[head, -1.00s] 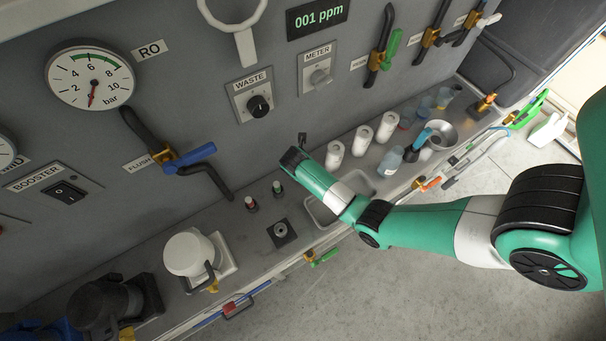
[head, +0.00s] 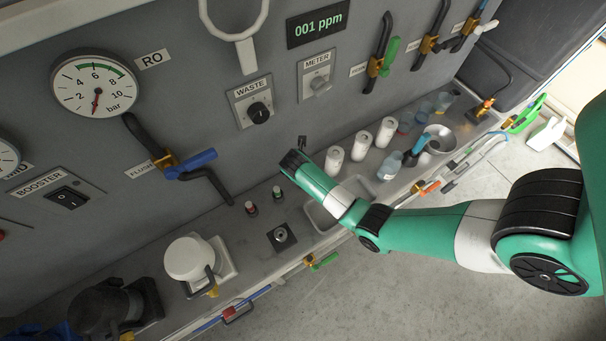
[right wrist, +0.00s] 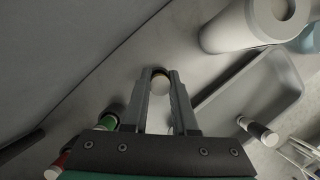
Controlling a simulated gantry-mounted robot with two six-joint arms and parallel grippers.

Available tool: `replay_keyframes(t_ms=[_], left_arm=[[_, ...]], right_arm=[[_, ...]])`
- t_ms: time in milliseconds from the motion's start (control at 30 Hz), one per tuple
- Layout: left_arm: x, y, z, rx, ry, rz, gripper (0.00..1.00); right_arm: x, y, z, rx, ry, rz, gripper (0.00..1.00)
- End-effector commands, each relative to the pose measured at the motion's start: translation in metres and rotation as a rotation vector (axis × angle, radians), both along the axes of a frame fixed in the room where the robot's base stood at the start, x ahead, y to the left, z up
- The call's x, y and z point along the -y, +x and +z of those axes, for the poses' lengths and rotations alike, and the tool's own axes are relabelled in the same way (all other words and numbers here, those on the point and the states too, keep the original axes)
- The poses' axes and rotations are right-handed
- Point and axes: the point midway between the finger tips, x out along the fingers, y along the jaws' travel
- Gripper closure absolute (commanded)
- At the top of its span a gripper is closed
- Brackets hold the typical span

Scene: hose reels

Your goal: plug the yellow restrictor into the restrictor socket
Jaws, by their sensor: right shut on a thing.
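My right gripper (head: 302,143) is in front of the panel, below the WASTE knob, above the bench. In the right wrist view, its two fingers (right wrist: 160,76) are shut on a small round piece with a pale end (right wrist: 159,83). Its yellow colour is not clear, so I cannot tell for sure that it is the restrictor. A dark square block with a round metal fitting (head: 282,236), likely the restrictor socket, sits on the bench, below and left of the gripper in the head view. No label on it is readable. My left gripper is out of view.
A red-topped piece (head: 250,208) and a green-topped piece (head: 277,193) stand near the block. A sunken basin (head: 319,219) lies right of it, partly behind my arm. White cylinders (head: 334,159) stand farther right. A white round housing (head: 189,258) stands left.

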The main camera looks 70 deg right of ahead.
Motion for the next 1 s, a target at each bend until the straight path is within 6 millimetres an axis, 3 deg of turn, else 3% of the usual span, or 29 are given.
replay_keyframes(t_ms=[100,367,500,633,800,1000], left_arm=[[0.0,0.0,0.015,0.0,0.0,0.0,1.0],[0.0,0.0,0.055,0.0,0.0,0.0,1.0],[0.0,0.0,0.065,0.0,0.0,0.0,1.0],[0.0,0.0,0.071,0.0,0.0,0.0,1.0],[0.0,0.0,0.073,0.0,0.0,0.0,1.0],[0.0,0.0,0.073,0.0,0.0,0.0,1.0]], right_arm=[[0.0,0.001,0.025,0.003,-0.002,0.0,1.0],[-0.031,-0.042,0.089,0.003,-0.001,0.002,1.0],[-0.056,-0.076,0.102,0.0,-0.001,0.004,1.0],[-0.071,-0.098,0.112,0.0,0.0,0.003,1.0],[-0.081,-0.111,0.117,-0.001,0.0,0.002,1.0],[-0.083,-0.113,0.119,-0.005,-0.001,0.017,1.0]])
